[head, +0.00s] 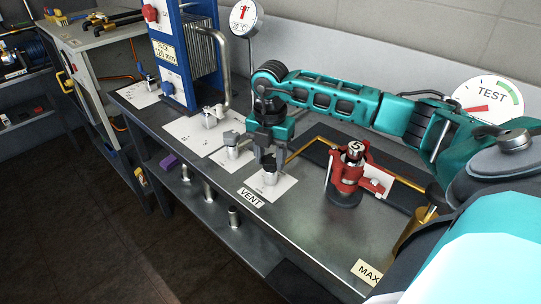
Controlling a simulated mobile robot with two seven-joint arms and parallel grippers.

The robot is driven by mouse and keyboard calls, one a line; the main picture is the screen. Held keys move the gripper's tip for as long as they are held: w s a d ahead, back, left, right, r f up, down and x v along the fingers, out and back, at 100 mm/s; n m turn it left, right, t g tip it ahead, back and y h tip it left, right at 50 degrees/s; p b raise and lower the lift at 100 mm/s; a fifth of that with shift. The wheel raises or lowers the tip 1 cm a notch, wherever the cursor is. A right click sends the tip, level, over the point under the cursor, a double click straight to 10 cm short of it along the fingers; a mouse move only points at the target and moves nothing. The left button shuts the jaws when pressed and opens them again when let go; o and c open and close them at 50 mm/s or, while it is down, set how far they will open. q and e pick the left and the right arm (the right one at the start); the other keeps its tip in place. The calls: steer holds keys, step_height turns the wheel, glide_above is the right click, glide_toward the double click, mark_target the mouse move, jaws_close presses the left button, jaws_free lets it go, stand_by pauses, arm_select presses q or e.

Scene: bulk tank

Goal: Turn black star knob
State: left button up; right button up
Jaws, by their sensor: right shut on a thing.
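The black star knob (269,163) is a small dark shape on top of a short grey fitting (270,178). The fitting stands upright on a white plate behind the "VENT" label (251,197). My right gripper (268,158) reaches in from the right, points down and is shut on the knob, with its fingers hiding much of it. How far the knob is turned cannot be told. My left gripper is not in view.
Other grey fittings (232,152) stand left on white plates. A red valve (348,172) with a yellow pipe is to the right. A blue plate stack (185,60) rises at the back left. A round gauge (244,17) and a "TEST" dial (488,98) stand behind.

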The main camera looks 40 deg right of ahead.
mark_target(270, 160)
stand_by(0.5)
steer(key=o, duration=1.1)
steer(key=shift+c, duration=0.2)
step_height(270, 160, up, 13)
